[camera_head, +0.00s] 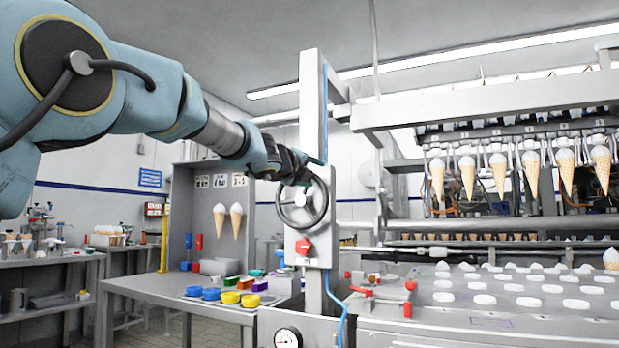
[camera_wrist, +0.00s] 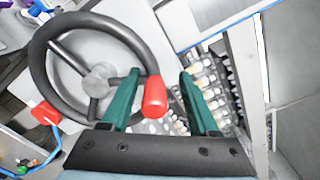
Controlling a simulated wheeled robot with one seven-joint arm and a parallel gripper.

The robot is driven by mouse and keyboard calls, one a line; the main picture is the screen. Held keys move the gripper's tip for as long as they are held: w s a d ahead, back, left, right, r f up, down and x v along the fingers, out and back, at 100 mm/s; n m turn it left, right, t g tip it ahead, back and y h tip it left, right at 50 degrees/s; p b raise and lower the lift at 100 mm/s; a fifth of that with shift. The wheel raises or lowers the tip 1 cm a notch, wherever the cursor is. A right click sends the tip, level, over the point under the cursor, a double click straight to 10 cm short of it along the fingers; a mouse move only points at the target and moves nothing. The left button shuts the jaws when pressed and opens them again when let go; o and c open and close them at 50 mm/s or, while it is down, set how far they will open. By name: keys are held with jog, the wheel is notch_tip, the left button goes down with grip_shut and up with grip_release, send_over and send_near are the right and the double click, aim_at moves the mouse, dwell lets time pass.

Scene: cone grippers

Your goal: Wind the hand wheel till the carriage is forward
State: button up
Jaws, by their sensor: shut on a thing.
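The dark hand wheel (camera_head: 301,200) stands on a pale upright column at mid picture in the head view. The wrist view shows its rim and grey hub (camera_wrist: 97,82) at the left. Its red handle (camera_wrist: 155,97) sits on the rim between my green fingers. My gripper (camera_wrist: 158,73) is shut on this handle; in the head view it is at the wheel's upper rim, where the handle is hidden. A row of cone grippers (camera_head: 500,133) holds several cones at the right, above white discs. I cannot tell exactly which part is the carriage.
A red knob (camera_head: 303,247) sits below the wheel on the column. A table (camera_head: 150,288) with coloured tubs stands left of it. A red-handled fixture (camera_head: 380,291) and a bed of white discs (camera_head: 482,299) lie to the right. A blue hose hangs beneath the wheel.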

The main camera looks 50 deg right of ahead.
jog(key=shift+o, duration=0.7)
jog(key=shift+s+r, duration=0.15)
jog(key=shift+s, duration=0.05)
jog(key=shift+w, duration=0.1)
jog(key=shift+w+a+f, duration=0.1)
jog(key=shift+w+f, duration=0.1)
jog(key=shift+f, duration=0.1)
jog(key=b+v, duration=0.3)
jog(key=v, duration=0.7)
jog(key=shift+s+a, duration=0.1)
jog(key=shift+a, duration=0.25)
